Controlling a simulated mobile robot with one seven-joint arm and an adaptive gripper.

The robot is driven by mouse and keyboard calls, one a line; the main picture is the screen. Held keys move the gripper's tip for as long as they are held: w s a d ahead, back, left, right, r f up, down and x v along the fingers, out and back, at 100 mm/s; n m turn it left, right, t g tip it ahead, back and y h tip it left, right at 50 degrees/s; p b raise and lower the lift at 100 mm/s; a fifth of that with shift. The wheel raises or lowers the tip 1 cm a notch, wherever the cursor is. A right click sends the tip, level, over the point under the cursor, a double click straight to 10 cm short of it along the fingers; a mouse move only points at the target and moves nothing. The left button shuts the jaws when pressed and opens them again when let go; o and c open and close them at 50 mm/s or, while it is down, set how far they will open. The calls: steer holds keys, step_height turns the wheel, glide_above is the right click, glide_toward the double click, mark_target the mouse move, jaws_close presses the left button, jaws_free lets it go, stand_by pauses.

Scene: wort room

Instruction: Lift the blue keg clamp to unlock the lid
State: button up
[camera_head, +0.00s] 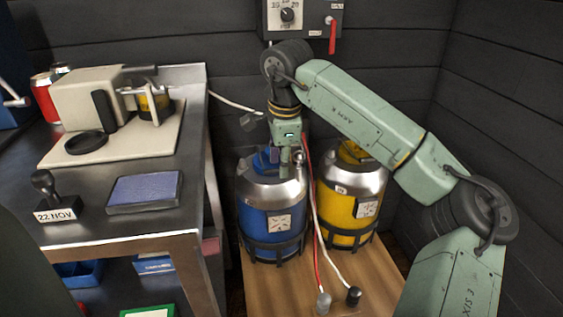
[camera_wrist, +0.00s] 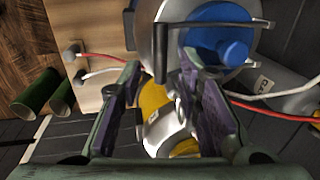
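The blue keg (camera_head: 270,210) stands upright on a wooden platform, with a silver top and a blue lid. In the wrist view the blue lid (camera_wrist: 215,35) is at the top right. A grey metal clamp with a dark bar (camera_wrist: 161,52) crosses the keg's top at the lid's left. My gripper (camera_head: 288,158) points down over the right side of the blue keg's top. In the wrist view my gripper (camera_wrist: 158,72) is open, with the dark bar between its fingertips in the picture. I cannot tell whether the fingers touch it. In the head view my gripper partly hides the clamp.
A yellow keg (camera_head: 345,205) stands close at the right. Red and white hoses (camera_head: 314,205) hang between the kegs. A steel table (camera_head: 190,130) with a stamp, pad and machine borders the left. A control box with a red lever (camera_head: 332,35) is on the wall behind.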

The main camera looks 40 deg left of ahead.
steer(key=shift+a+f, duration=0.1)
steer(key=shift+f, duration=0.25)
steer(key=shift+c, duration=0.2)
jaws_close()
stand_by(0.5)
